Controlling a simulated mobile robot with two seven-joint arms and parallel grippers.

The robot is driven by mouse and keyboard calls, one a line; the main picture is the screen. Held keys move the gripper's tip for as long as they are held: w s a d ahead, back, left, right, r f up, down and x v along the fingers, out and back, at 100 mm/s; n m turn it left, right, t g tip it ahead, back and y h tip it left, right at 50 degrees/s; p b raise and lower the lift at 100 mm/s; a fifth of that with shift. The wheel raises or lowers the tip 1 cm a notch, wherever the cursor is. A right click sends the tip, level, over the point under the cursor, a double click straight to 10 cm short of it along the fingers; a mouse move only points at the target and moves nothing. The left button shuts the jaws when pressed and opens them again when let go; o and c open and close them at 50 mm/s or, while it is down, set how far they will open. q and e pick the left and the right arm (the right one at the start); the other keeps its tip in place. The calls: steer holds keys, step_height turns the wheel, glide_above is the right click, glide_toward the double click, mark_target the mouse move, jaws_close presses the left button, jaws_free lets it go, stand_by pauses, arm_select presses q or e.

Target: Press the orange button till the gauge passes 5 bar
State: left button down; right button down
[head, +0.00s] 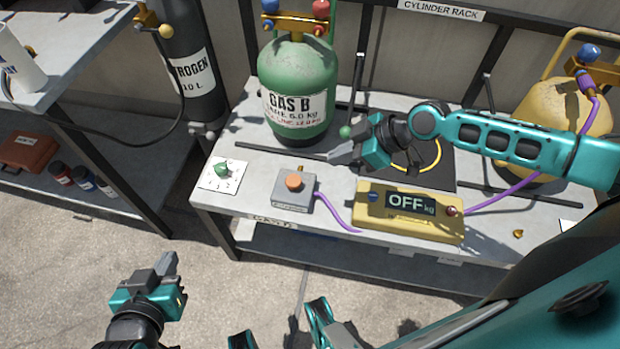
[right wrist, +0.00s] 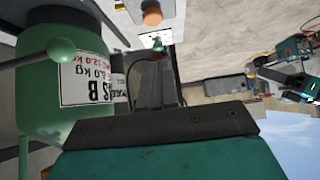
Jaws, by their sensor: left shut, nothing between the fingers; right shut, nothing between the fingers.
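The orange button (head: 293,182) sits on a small grey box (head: 295,193) near the front of the bench. The button also shows at the top of the right wrist view (right wrist: 152,15). My right gripper (head: 335,156) is shut and empty, above the bench, to the right of and behind the button in the head view, apart from it. My left gripper (head: 170,264) is shut and empty, low at the left, in front of the bench. I cannot make out a pressure gauge reading in bar in either view.
A green GAS B cylinder (head: 292,80) stands behind the button. A white plate with a green knob (head: 222,170) lies left of it. A yellow scale box (head: 410,215) reading OFF is to the right, with purple hoses (head: 335,215) nearby. A yellow cylinder (head: 550,110) stands farther right.

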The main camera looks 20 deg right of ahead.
steer(key=shift+a, duration=0.1)
steer(key=b, duration=0.2)
glide_above(295, 183)
steer(key=s+d, duration=0.2)
step_height(295, 183, down, 7)
steer(key=shift+w+d+f, duration=0.1)
steer(key=shift+w+f, duration=0.05)
step_height(295, 183, down, 3)
steer(key=shift+r+b, duration=0.2)
steer(key=shift+b, duration=0.25)
steer(key=shift+f, duration=0.6)
